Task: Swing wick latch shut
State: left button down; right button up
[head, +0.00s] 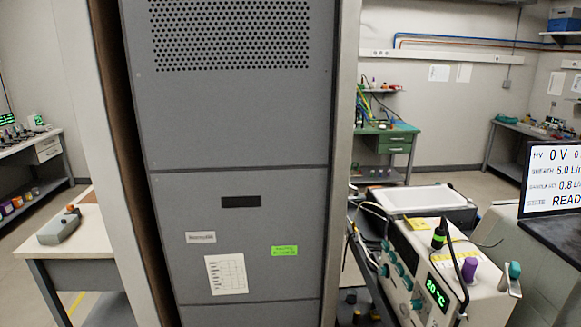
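I cannot tell for sure which part is the wick latch. A cream bench instrument (455,262) stands at the lower right with teal knobs and a green "20°C" display (437,292). On its top are a purple cap (469,270), a black fitting with a green band (438,238) and a black curved tube. A small teal-topped metal part (513,272) sits at its right end; whether it is a latch, and whether open or shut, I cannot tell. Neither of my grippers is in view.
A tall grey cabinet (235,120) fills the middle, close in front. A monitor (552,180) reading "0 V" stands at the right edge. A white-topped box (420,199) is behind the instrument. A white table (80,235) stands at left; open floor shows at the back right.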

aim_at(513, 271)
jog(key=z, duration=1.3)
